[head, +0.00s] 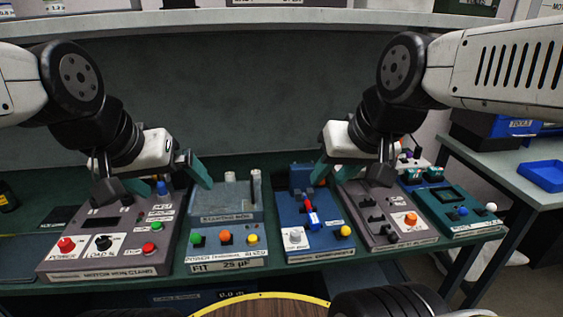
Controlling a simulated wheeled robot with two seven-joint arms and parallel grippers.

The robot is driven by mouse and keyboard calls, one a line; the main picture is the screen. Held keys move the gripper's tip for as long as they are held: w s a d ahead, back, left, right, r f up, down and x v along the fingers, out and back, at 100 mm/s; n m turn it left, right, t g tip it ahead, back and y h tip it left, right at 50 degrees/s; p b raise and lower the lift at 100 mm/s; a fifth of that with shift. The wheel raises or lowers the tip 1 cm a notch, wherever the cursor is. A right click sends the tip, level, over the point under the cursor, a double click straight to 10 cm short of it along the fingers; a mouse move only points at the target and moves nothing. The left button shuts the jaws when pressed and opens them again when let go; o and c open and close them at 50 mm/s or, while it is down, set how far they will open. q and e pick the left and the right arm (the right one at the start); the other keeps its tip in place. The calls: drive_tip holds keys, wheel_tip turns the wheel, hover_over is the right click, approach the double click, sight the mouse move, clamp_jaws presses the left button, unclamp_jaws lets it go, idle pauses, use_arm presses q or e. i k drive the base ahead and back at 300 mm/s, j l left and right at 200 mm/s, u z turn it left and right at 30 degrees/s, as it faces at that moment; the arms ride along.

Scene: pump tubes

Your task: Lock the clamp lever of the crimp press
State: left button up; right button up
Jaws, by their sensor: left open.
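A blue device (330,242) stands in the middle of the bench and looks like the crimp press; its small label is not legible. A red lever with a blue end (312,216) sits on its top, tilted toward the front. A white knob and a yellow button are at its front. My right gripper (349,173) is open, above the back right of this device, with its left finger near the device's rear block and apart from the lever. My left gripper (158,180) is open and empty above the grey control box at the left.
The grey control box (85,266) with red and green buttons is at left. A grey-green unit (226,262) stands beside the blue device. A grey box (408,242) and a green box (470,228) are at right. A side table (500,170) holds blue bins.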

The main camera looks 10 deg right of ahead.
sight(345, 230)
drive_tip(key=k+l, duration=0.1)
drive_tip(key=l, duration=0.35)
drive_tip(key=k+l, duration=0.15)
drive_tip(key=l, duration=0.3)
drive_tip(key=k+l, duration=0.1)
drive_tip(key=l, duration=0.35)
drive_tip(key=u, duration=0.05)
